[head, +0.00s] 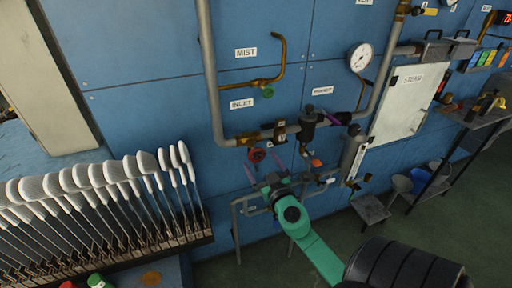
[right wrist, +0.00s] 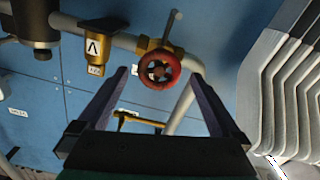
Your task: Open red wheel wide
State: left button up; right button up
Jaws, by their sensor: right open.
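The red wheel (head: 256,155) is a small spoked handwheel on the low pipework against the blue wall. In the right wrist view the red wheel (right wrist: 159,70) sits on a brass valve body, above the middle and beyond my fingertips. My right gripper (head: 262,175) comes up from below on a green arm, and its tips are just below the wheel in the head view. In the right wrist view my right gripper (right wrist: 160,75) is open, its two dark fingers spread either side of the wheel with nothing between them touching it. My left gripper is not in view.
Grey pipe (head: 213,80) runs down and along the wall around the valve. A pressure gauge (head: 360,57) and a white panel (head: 408,103) are on the wall to the right. Clear floor (head: 420,230) lies at the lower right.

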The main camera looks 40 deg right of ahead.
aim_at(258, 157)
jog(key=x, duration=0.3)
jog(key=shift+w, duration=0.1)
jog(key=shift+w+d+f, duration=0.1)
jog(key=shift+w+d, duration=0.15)
jog(key=shift+w, duration=0.05)
jog(key=shift+a, duration=0.1)
jog(key=c, duration=1.3)
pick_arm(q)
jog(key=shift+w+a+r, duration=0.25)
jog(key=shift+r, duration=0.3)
